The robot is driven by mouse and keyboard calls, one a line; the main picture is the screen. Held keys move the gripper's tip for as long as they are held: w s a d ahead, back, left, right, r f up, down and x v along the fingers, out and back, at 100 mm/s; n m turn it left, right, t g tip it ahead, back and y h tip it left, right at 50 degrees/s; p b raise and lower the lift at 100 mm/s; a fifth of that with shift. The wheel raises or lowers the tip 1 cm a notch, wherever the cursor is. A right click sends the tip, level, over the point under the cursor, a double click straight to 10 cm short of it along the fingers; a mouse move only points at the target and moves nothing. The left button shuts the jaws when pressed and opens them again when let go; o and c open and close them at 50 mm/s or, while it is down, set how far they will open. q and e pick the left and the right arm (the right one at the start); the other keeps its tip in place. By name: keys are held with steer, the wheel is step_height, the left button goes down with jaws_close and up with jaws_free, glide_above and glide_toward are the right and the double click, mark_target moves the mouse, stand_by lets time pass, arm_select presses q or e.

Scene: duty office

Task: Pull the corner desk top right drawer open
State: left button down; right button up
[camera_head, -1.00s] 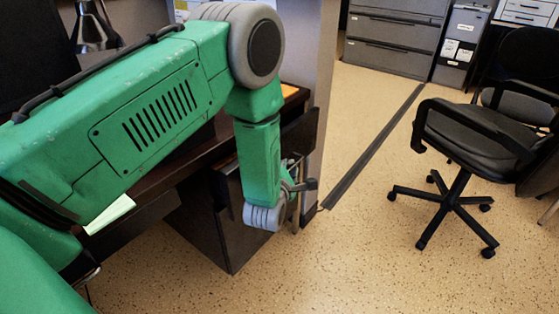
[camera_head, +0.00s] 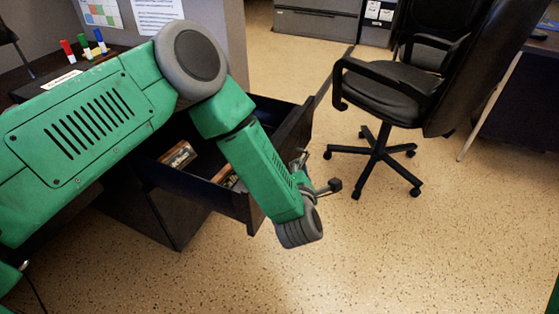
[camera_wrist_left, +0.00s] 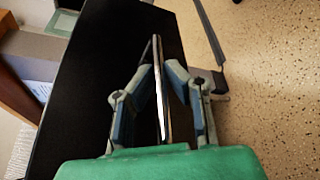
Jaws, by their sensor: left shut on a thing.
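The corner desk's top right drawer (camera_head: 178,184) is dark and stands pulled out from the desk, with its inside in view in the head view. My left gripper (camera_head: 322,184) is at the drawer's front, partly hidden behind my green forearm. In the left wrist view, the fingers of my left gripper (camera_wrist_left: 160,88) are shut from both sides on a thin metal bar handle (camera_wrist_left: 157,55). The black drawer front (camera_wrist_left: 95,75) lies beside the handle. My right gripper is not in view.
Small boxed items (camera_head: 178,155) lie in the drawer. A black swivel chair (camera_head: 392,95) stands to the right, apart from the drawer. Coloured markers (camera_head: 84,47) stand on the desk. Speckled floor (camera_head: 400,250) in front is clear.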

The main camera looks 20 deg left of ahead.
arm_select(q)
steer(key=d, duration=0.6)
steer(key=shift+s+d+f, duration=0.15)
steer(key=shift+s+d, duration=0.1)
steer(key=shift+s, duration=0.1)
steer(key=c, duration=1.6)
jaws_free()
steer(key=v, duration=1.2)
